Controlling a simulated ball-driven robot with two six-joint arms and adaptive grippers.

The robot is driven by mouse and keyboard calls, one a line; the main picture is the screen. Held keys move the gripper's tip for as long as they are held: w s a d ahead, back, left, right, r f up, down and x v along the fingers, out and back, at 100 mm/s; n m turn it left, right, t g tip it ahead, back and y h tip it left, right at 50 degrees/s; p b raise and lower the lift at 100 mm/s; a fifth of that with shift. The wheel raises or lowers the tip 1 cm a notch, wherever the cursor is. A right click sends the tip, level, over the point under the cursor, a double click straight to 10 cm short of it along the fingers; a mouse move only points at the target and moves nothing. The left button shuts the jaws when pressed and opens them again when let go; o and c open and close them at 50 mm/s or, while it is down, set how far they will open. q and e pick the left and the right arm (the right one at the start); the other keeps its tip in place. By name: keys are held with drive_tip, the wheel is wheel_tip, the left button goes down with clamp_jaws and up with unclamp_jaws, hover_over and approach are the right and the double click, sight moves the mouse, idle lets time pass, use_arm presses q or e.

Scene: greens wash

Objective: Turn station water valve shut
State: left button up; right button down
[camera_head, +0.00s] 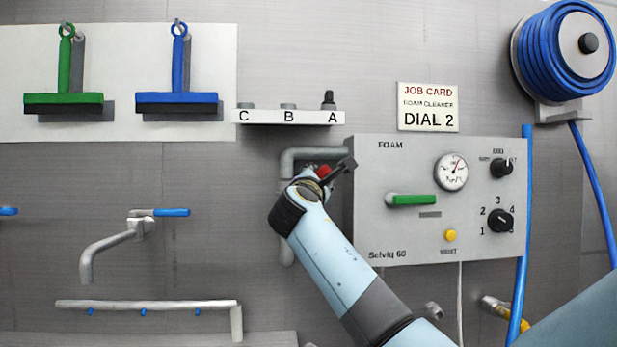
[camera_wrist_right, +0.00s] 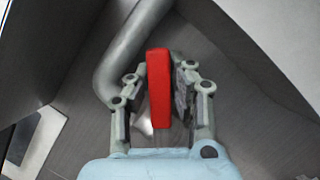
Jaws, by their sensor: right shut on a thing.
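The station water valve's red handle (camera_wrist_right: 159,88) stands between the fingers of my right gripper (camera_wrist_right: 162,100) in the right wrist view. The gripper is shut on it. In the head view only a small red bit of the handle (camera_head: 323,171) shows, beside my right gripper (camera_head: 328,179), at the left edge of the foam station (camera_head: 400,235). A grey bent pipe (camera_head: 287,165) runs behind the handle and also shows in the right wrist view (camera_wrist_right: 125,52). My right wrist hides the valve body. My left gripper is out of view.
A shelf (camera_head: 290,118) marked C, B, A is just above. The station has a green lever (camera_head: 413,200), a gauge (camera_head: 451,171) and black knobs. A tap with a blue lever (camera_head: 172,212) is at left. A blue hose reel (camera_head: 565,50) hangs at upper right.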

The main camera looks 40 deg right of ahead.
wheel_tip(320, 180, down, 6)
drive_tip(key=s+d+m+g+y+b, duration=0.1)
drive_tip(key=m+g, duration=0.2)
drive_tip(key=m, duration=0.5)
drive_tip(key=shift+d, duration=0.35)
drive_tip(key=shift+m, duration=0.3)
drive_tip(key=c, duration=1.2)
unclamp_jaws()
drive_tip(key=shift+o, duration=0.2)
drive_tip(key=shift+r, duration=0.1)
drive_tip(key=v, duration=1.2)
